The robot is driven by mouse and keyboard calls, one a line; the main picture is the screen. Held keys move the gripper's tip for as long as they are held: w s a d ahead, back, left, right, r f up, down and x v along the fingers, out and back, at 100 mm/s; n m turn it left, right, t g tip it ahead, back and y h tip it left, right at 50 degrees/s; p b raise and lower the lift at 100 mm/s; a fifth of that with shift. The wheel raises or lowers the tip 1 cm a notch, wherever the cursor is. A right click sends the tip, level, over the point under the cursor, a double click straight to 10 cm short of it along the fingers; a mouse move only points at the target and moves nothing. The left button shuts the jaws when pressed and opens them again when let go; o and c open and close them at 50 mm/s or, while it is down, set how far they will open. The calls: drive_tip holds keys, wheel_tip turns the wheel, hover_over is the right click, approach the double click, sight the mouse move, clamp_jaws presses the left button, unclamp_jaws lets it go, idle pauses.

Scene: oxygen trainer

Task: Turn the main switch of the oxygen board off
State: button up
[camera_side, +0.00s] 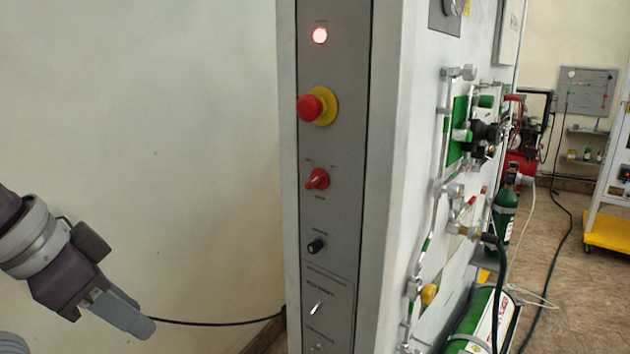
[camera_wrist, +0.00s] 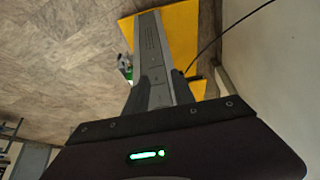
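The oxygen board's grey control strip (camera_side: 337,130) stands in the middle of the side view. A red rotary knob (camera_side: 317,179) sits below a red mushroom button (camera_side: 317,106) with a yellow collar. I take this knob for the main switch, but its label is too small to read. Its handle is tilted. My gripper (camera_side: 142,325) is at the lower left, clear of the strip and lower than the knob. It points down and right, touching nothing.
A black knob (camera_side: 316,246) and a small toggle (camera_side: 318,308) sit lower on the strip. Pipes, valves and a green cylinder (camera_side: 505,215) line the board's right face. A black cable (camera_side: 215,322) runs behind my gripper. The space before the wall is open.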

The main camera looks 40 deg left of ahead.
sight(313, 181)
drive_tip(key=a+f+m+g+y, duration=0.1)
drive_tip(key=a+f+m+y, duration=0.25)
drive_tip(key=a+m, duration=0.3)
drive_tip(key=w+a+r+m+t+y, duration=0.3)
drive_tip(key=w+a+r+m+y, duration=0.3)
drive_tip(key=m, duration=0.9)
drive_tip(key=w+d+r+m+t+h, duration=0.45)
drive_tip(key=w+d+m, duration=0.35)
drive_tip(key=m, duration=0.4)
drive_tip(key=w+d+r+m+t+h, duration=0.3)
drive_tip(key=w+d+m+t+h, duration=0.25)
drive_tip(key=d+m, duration=0.5)
drive_tip(key=shift+m+y, duration=0.25)
drive_tip(key=shift+m, duration=0.15)
drive_tip(key=w, duration=0.6)
drive_tip(key=shift+w+a, duration=0.1)
drive_tip(key=shift+a, duration=0.2)
drive_tip(key=shift+w, duration=0.5)
clamp_jaws()
